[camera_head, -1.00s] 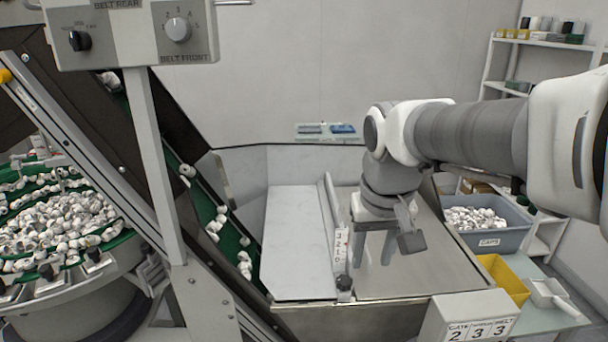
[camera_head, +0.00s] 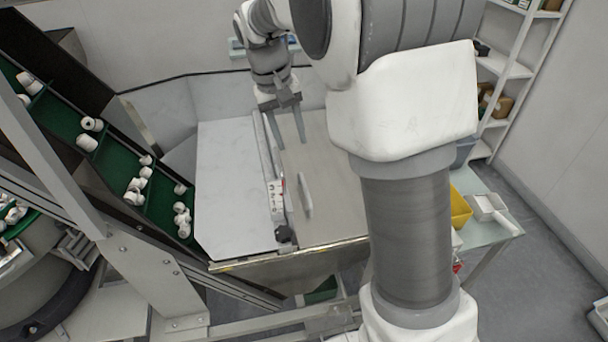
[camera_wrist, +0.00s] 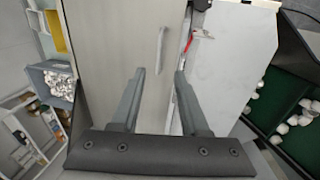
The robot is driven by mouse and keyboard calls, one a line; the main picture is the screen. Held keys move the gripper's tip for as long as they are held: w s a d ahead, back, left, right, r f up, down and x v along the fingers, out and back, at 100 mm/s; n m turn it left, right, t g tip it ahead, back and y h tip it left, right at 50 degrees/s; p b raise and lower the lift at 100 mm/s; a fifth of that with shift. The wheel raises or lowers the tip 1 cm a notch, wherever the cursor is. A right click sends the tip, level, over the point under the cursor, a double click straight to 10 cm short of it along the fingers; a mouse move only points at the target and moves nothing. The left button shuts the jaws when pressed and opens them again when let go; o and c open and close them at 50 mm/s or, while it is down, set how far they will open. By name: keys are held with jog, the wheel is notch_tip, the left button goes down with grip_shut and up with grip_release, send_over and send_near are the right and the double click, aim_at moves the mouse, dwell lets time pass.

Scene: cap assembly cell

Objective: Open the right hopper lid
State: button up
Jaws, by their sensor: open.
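The right hopper lid (camera_head: 325,165) is a flat grey metal panel, lying shut, with a pale bar handle (camera_head: 305,194) near its left side. My arm hides part of its right side in the head view. My gripper (camera_head: 289,140) is open and empty, fingers pointing down, over the rear left part of the lid, behind the handle. In the wrist view the lid (camera_wrist: 115,60) fills the middle and the handle (camera_wrist: 161,48) shows beyond the open fingers (camera_wrist: 160,73). The gap between fingertips and lid cannot be told.
A paler left panel (camera_head: 232,190) lies beside the lid. A raised divider with a numbered scale (camera_head: 277,200) and a dark knob (camera_head: 284,234) stands between them. A green conveyor (camera_head: 105,160) with white caps is at left. A yellow bin (camera_head: 460,208) and scoop (camera_head: 490,207) are at right.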

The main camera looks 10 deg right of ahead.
aim_at(307, 195)
jog(key=d+f, duration=0.1)
jog(key=f, duration=0.4)
jog(key=d+f, duration=0.1)
jog(key=f, duration=0.5)
jog(key=d+f, duration=0.1)
jog(key=f, duration=0.4)
jog(key=shift+s+d+f+p, duration=0.1)
jog(key=shift+d+f+p, duration=0.05)
jog(key=shift+f+p, duration=0.2)
jog(key=shift+c, duration=0.2)
grip_shut()
dwell(0.4)
